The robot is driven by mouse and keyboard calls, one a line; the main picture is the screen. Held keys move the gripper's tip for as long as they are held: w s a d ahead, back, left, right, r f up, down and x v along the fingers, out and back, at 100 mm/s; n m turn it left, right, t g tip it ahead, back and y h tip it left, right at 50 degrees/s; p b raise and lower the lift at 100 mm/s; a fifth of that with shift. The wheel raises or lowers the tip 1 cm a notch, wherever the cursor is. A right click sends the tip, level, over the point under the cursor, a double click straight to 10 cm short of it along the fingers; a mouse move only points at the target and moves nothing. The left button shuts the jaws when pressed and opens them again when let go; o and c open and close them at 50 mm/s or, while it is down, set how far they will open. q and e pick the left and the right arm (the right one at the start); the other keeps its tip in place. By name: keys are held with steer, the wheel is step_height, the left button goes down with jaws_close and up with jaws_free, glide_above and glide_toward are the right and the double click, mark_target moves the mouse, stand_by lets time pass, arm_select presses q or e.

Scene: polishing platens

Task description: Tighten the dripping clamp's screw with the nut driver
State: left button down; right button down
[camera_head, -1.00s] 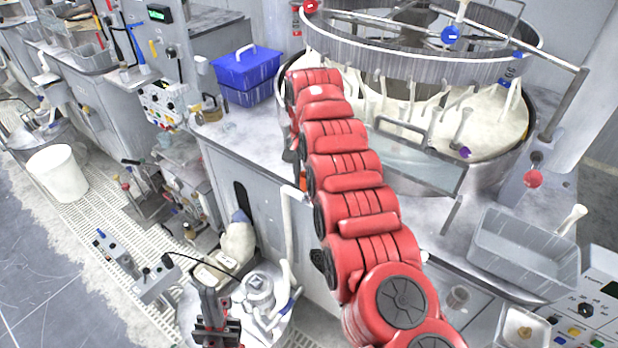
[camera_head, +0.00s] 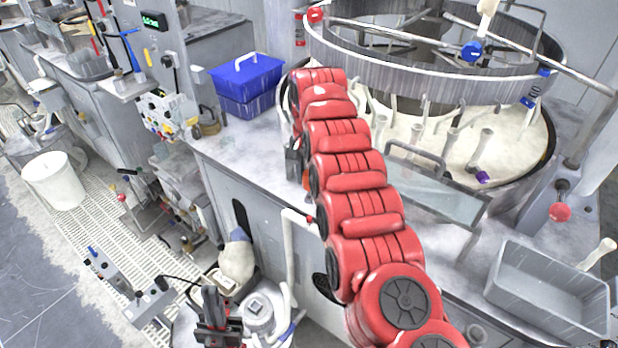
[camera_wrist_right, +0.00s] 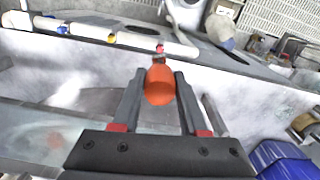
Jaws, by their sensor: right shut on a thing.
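My right gripper (camera_wrist_right: 160,90) is shut on the orange handle of the nut driver (camera_wrist_right: 159,85) in the right wrist view. The driver points away toward a white pipe (camera_wrist_right: 130,38), and a small red part shows at its far end. I cannot tell whether its tip touches anything. In the head view the same gripper (camera_head: 294,165) is partly hidden by my red arm, beside the bench front; a white pipe (camera_head: 289,240) runs down there. I cannot make out the dripping clamp or its screw for certain. My left gripper (camera_head: 214,305) is low at the bottom, its fingers unclear.
A blue box (camera_head: 247,80) sits on the bench left of my right arm. A large round polishing machine (camera_head: 440,75) stands behind. A grey tub (camera_head: 545,285) is at the right. A white bucket (camera_head: 53,180) stands on the floor at left, where the grating is open.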

mark_target(309, 196)
steer(key=shift+w+f+b, duration=0.3)
steer(key=shift+f+b, duration=0.2)
steer(key=shift+s+f+b, duration=0.2)
steer(key=shift+f+b, duration=0.5)
steer(key=shift+b, duration=0.05)
step_height(309, 196, down, 4)
steer(key=b, duration=0.2)
steer(key=shift+r+b, duration=0.15)
steer(key=shift+b, duration=0.25)
steer(key=shift+r, duration=0.1)
steer(key=shift+b, duration=0.45)
stand_by(0.6)
steer(key=shift+f+b, duration=0.7)
steer(key=shift+b, duration=0.15)
